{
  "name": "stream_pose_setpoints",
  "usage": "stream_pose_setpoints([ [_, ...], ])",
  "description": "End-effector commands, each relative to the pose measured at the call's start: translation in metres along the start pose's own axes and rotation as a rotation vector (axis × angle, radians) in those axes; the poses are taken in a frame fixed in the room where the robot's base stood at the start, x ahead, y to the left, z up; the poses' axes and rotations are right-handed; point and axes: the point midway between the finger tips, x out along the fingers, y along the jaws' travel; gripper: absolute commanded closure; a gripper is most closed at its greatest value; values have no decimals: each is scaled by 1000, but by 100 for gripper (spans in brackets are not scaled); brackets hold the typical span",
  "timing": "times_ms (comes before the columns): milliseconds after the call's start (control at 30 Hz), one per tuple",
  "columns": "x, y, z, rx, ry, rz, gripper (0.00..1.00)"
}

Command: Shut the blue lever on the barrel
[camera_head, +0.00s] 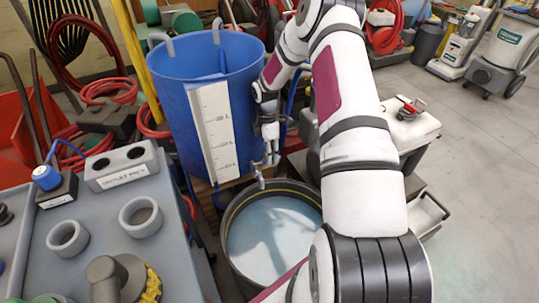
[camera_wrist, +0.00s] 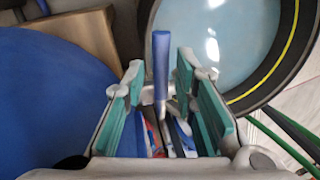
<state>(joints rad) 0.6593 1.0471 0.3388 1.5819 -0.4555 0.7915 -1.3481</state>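The blue barrel (camera_head: 175,92) stands upright behind a black-rimmed tub, with a white scale panel on its front. It fills the left of the wrist view (camera_wrist: 45,100). A metal tap (camera_head: 261,178) sticks out low on the barrel's side, above the tub. In the wrist view the blue lever (camera_wrist: 161,62) points up the picture on a grey metal stem. My gripper (camera_wrist: 161,100) is open, with teal pads on both sides of the lever and gaps visible. In the head view my gripper (camera_head: 268,148) is beside the barrel, just above the tap; I cannot make out the lever there.
The black tub (camera_head: 232,205) of pale blue water stands below the tap; it also shows in the wrist view (camera_wrist: 285,70). A grey bench (camera_head: 95,235) with pipe fittings is at the left. A white-lidded box (camera_head: 412,130) stands right of my arm. Open floor lies farther right.

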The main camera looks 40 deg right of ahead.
Motion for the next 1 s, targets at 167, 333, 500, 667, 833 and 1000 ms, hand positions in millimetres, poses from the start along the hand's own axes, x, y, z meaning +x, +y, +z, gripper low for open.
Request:
stream_pose_setpoints([
  [167,1,-1,0,0,0,-3,67],
  [333,-1,-1,0,0,0,-3,67],
  [500,-21,-4,1,-1,-1,0,67],
  [667,-51,-10,0,0,-1,1,67],
  [833,-78,-16,0,-1,-1,0,67],
  [1000,-94,-19,0,-1,-1,-2,67],
])
